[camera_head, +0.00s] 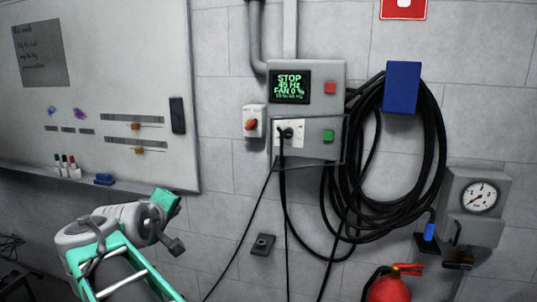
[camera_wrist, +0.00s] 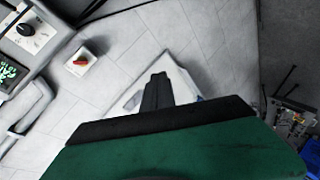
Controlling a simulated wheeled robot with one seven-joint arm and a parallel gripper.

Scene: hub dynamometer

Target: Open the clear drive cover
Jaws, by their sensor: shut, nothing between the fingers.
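The grey drive box (camera_head: 333,78) is on the wall, with a lit green display reading STOP (camera_head: 290,87). What looks like the clear drive cover (camera_head: 308,155) shows as a thin see-through outline around its lower half; I cannot tell how far it stands from the box. In the wrist view, a pale frame-like edge (camera_wrist: 32,112) lies at the left, beside the display (camera_wrist: 10,73). My gripper (camera_head: 178,247) is low and left of the drive, apart from it. In the wrist view my dark fingers (camera_wrist: 157,88) are together and empty.
A red rotary switch (camera_head: 250,123) is left of the drive. Black cable coils (camera_head: 435,150) hang at the right from a blue holder (camera_head: 402,88). A gauge box (camera_head: 480,197) and red extinguisher (camera_head: 390,287) are lower right. A whiteboard (camera_head: 110,70) fills the left.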

